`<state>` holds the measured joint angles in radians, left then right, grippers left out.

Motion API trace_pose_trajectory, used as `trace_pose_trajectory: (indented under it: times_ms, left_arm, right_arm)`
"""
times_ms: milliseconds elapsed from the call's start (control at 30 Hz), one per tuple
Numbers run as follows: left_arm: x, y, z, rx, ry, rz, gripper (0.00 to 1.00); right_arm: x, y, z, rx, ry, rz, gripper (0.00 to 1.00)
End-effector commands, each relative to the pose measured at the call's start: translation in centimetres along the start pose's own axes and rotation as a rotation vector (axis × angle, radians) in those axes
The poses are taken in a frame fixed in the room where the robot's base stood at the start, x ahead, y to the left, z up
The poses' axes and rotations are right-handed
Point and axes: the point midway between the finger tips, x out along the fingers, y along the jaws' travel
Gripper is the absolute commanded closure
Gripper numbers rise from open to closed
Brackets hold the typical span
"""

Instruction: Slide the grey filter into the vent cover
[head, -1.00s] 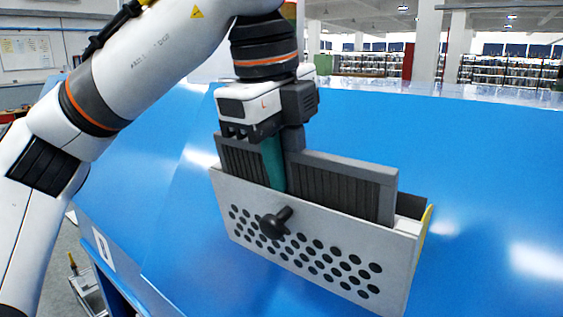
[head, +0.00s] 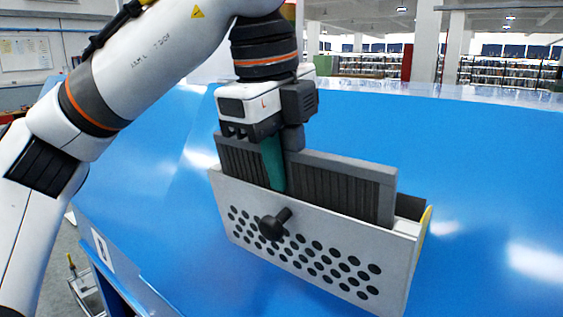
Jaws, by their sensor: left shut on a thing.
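The grey filter (head: 340,186) is a ribbed dark-grey panel standing upright in the open top of the vent cover. Its lower part is hidden behind the cover's front wall, and its upper part sticks out above the rim. The vent cover (head: 330,236) is a light-grey box with rows of dark holes and a black knob on its front, on the blue table. My left gripper (head: 274,165) is above the cover, shut on the filter near its left part, with a green finger against the front face. My right gripper is not in view.
The blue table (head: 480,190) is clear to the right of and behind the cover. A yellow strip (head: 426,228) shows on the cover's right end. Shelves (head: 500,70) and pillars stand far behind.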

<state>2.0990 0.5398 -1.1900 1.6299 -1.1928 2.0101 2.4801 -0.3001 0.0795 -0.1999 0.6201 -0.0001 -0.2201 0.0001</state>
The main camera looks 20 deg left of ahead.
Motion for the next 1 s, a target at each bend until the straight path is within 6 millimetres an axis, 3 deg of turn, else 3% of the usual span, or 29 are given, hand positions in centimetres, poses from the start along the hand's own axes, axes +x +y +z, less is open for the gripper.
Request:
trace_pose_trajectory:
  times_ms: [267,300,467,767,867,1000]
  left_arm:
    - [-0.1,0.0,0.0,0.0,0.0,0.001,1.0]
    - [-0.1,0.0,0.0,0.0,0.0,0.001,0.85]
    - [0.0,0.0,0.0,0.0,0.0,0.0,0.61]
    - [-0.2,0.0,0.0,0.0,0.0,0.001,0.61]
    - [-1.2,0.1,0.0,-0.002,0.001,0.001,0.61]
    - [-3.9,0.0,0.0,-0.003,0.002,0.006,0.61]
  right_arm:
    - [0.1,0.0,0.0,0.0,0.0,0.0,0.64]
    - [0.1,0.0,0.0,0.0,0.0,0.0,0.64]
    - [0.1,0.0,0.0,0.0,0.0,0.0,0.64]
    - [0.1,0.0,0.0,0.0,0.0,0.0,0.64]
    - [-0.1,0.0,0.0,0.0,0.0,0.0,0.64]
    - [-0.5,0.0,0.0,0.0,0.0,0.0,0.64]
